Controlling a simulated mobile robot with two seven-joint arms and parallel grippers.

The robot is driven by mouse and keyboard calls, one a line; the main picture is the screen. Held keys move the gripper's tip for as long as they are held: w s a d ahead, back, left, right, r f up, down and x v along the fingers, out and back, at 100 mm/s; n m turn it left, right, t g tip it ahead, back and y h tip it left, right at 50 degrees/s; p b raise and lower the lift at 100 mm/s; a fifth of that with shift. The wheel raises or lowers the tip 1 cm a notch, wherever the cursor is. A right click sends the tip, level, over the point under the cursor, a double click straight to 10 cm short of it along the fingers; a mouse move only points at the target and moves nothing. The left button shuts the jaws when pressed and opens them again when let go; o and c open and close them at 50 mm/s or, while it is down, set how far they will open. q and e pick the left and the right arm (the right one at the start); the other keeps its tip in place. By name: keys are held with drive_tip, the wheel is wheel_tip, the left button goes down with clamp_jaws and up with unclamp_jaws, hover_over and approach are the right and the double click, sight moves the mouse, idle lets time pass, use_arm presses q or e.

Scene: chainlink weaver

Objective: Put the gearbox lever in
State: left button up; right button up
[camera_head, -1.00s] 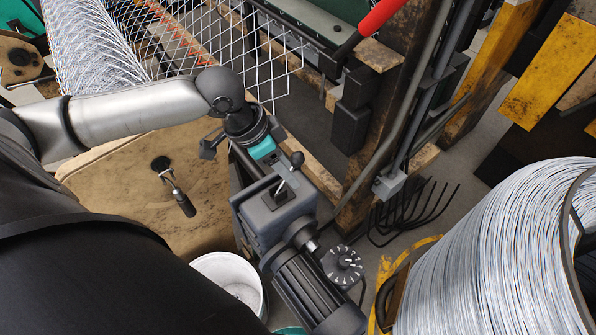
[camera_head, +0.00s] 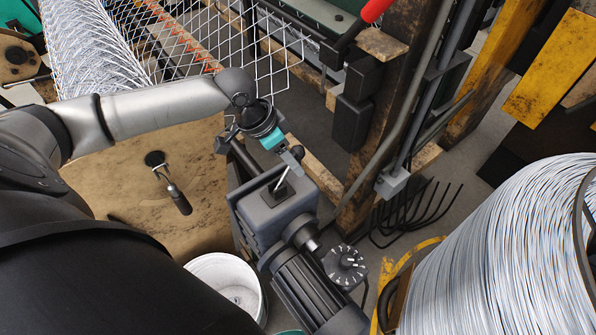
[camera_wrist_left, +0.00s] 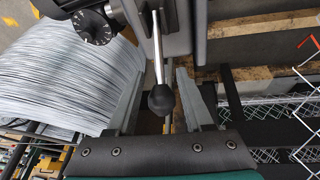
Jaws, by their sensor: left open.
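The gearbox lever (camera_head: 284,176) is a thin silver rod rising from a dark plate on top of the grey gearbox (camera_head: 257,222). In the left wrist view the rod (camera_wrist_left: 157,50) ends in a round black knob (camera_wrist_left: 161,100). My left gripper (camera_head: 291,156) is at the lever's upper end, and it hides much of the knob in the head view. In the left wrist view its two grey fingers (camera_wrist_left: 160,82) are open, one on each side of the knob, with gaps visible. My right gripper is not in view.
A dark motor (camera_head: 310,290) and a numbered dial (camera_head: 343,265) adjoin the gearbox. A second handle (camera_head: 180,200) sticks out of a worn tan panel (camera_head: 115,185). A white bucket (camera_head: 210,268), wire mesh (camera_head: 265,65) and a large wire spool (camera_head: 500,250) stand around.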

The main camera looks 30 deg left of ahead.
use_arm(q)
drive_tip(key=b+x, duration=0.1)
drive_tip(key=x, duration=0.3)
drive_tip(key=shift+f, duration=0.1)
drive_tip(key=c, duration=0.3)
clamp_jaws()
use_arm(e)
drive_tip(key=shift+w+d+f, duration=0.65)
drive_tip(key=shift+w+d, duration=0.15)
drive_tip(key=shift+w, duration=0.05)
use_arm(q)
drive_tip(key=shift+w, duration=0.15)
